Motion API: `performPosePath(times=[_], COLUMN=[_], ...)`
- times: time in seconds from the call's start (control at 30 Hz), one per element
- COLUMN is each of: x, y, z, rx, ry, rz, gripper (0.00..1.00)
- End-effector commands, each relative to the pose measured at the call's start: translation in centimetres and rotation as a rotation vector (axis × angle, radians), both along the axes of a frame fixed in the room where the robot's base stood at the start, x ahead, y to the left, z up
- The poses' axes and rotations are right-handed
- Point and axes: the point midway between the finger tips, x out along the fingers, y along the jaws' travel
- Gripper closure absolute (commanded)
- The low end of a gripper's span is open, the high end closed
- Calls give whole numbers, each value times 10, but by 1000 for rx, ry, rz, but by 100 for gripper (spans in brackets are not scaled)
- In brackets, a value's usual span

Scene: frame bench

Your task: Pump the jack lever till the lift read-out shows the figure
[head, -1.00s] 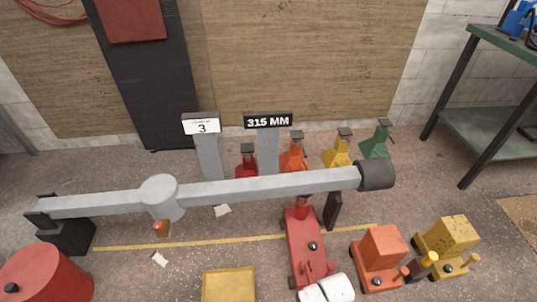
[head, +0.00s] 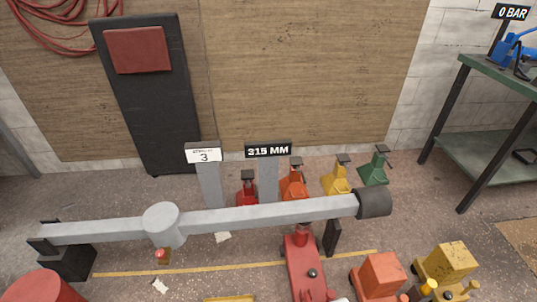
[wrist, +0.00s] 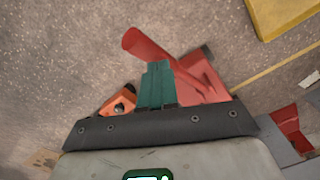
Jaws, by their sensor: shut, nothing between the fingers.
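The red jack (head: 303,265) stands on the floor under the right part of a grey beam (head: 260,213). The lift read-out (head: 268,151) appears to show 315 MM, its digits slightly unclear. A white sign (head: 203,154) with a 3 stands left of it. In the wrist view, my gripper (wrist: 157,70) has its teal fingers shut and empty. A red round bar (wrist: 150,48), seemingly the jack lever, slants just beyond the fingertips, beside the red jack body (wrist: 205,75). I cannot tell whether the fingers touch it. The lever is cut off in the head view.
Orange (head: 378,275) and yellow (head: 446,262) units stand right of the jack. Several small coloured stands (head: 338,175) are behind the beam. A red drum (head: 40,288) is at lower left. A green bench (head: 500,80) with a 0 BAR read-out (head: 511,12) is at right.

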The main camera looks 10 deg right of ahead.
Motion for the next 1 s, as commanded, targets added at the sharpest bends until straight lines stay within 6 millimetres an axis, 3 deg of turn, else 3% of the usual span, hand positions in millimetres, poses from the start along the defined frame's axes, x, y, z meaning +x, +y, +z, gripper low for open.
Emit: performPosePath(times=[0.43,1.0], x=[0,0], y=[0,0], z=[5,52], rx=[0,0], ry=[0,0], rz=[0,0], gripper=[100,100])
